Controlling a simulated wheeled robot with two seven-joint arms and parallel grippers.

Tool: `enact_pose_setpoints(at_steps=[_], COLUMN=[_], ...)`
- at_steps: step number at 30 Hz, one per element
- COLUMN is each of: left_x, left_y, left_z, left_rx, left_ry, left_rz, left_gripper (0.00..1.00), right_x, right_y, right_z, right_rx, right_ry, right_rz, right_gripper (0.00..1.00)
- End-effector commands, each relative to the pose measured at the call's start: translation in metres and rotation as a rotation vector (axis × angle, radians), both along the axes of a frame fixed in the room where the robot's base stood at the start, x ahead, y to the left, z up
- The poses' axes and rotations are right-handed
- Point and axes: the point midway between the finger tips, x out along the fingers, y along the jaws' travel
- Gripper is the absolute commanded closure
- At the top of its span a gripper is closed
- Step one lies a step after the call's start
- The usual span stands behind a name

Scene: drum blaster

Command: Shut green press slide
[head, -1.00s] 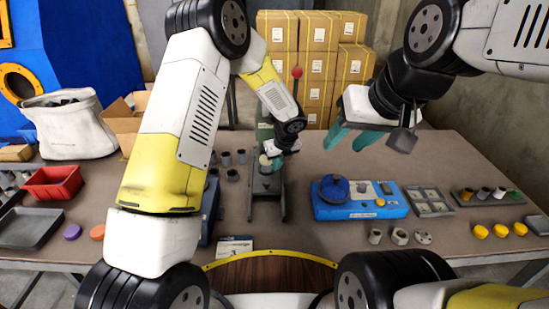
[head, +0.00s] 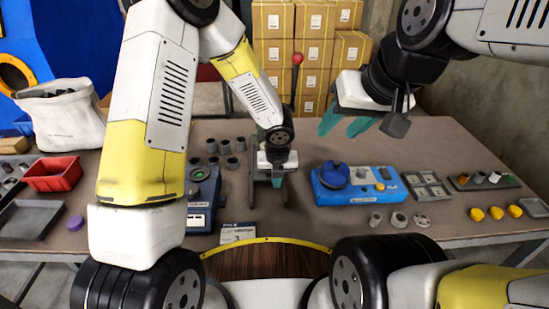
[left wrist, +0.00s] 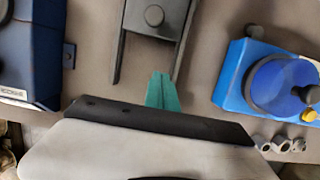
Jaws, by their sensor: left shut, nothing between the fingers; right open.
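The press stands mid-table in the head view, mostly hidden behind my left arm; its red-knobbed lever (head: 297,60) rises behind. In the left wrist view its slide, a dark grey plate (left wrist: 132,17) with a round grey piece on it, sits between two rails at the top edge. My left gripper (head: 277,181) is at the front of the press, fingers pointing down. In the wrist view its teal fingers (left wrist: 162,92) are shut and empty, at the open end of the rails, just in front of the plate. My right gripper (head: 343,126) is open and empty above the back right of the table.
A blue machine with a round blue top (head: 334,174) stands right of the press. A dark blue device (head: 203,195) and several grey cups stand left. A card (head: 237,232) lies in front. A red bin (head: 52,174) is far left.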

Motion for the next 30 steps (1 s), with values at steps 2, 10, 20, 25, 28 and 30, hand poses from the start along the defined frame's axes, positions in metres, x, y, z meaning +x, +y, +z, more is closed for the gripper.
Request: enact_pose_setpoints(at_steps=[2, 10, 20, 25, 28, 30], left_x=[0.003, 0.035, 0.051, 0.05, 0.054, 0.064], left_y=[0.0, 0.001, 0.0, 0.0, 0.0, 0.0], left_z=[-0.019, -0.04, -0.04, -0.039, -0.04, -0.04], left_rx=[0.003, -0.002, 0.0, 0.001, 0.0, -0.001], left_ry=[0.004, -0.002, -0.001, -0.001, -0.001, -0.004], left_rz=[-0.002, 0.005, 0.002, 0.001, 0.002, 0.004], left_gripper=[1.0, 1.0, 1.0, 1.0, 1.0, 1.0], right_x=[0.0, 0.0, 0.0, 0.0, 0.0, 0.0], right_y=[0.0, 0.0, 0.0, 0.0, 0.0, 0.0], right_z=[0.0, 0.0, 0.0, 0.0, 0.0, 0.0], right_rx=[0.0, 0.0, 0.0, 0.0, 0.0, 0.0], right_ry=[0.0, 0.0, 0.0, 0.0, 0.0, 0.0], right_rz=[0.0, 0.0, 0.0, 0.0, 0.0, 0.0], right_gripper=[0.56, 0.56, 0.56, 0.56, 0.56, 0.56])
